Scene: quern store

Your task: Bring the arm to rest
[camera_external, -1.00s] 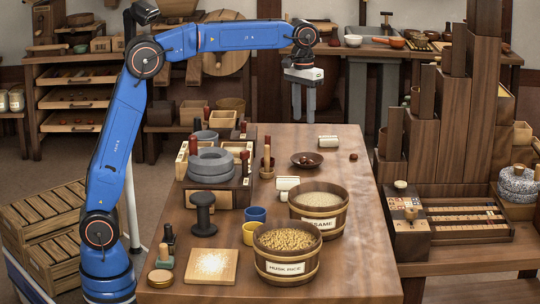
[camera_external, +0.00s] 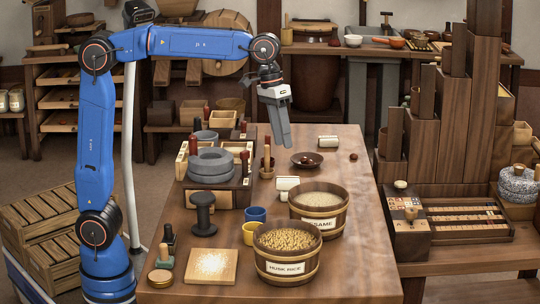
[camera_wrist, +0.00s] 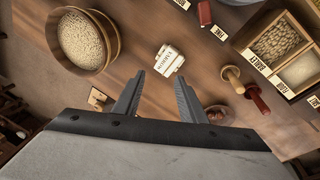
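My gripper (camera_external: 280,140) hangs over the back part of the wooden table, fingers pointing down and slightly tilted. In the wrist view my gripper (camera_wrist: 159,76) has its two grey fingers spread apart with nothing held between them. The blue arm rises at the left of the table, with its upper link level and its wrist bent down. A white labelled block (camera_wrist: 168,60) lies on the table beyond the fingertips in the wrist view. A dark bowl (camera_external: 306,161) of reddish things is partly hidden behind one finger in the wrist view (camera_wrist: 218,115).
The sesame bucket (camera_external: 319,211) and husk rice bucket (camera_external: 287,255) stand on the table's front right. A grey quern (camera_external: 211,166), a dark spool (camera_external: 203,214), cups and a board (camera_external: 210,266) are at left. A tall stepped wooden unit (camera_external: 440,130) stands right.

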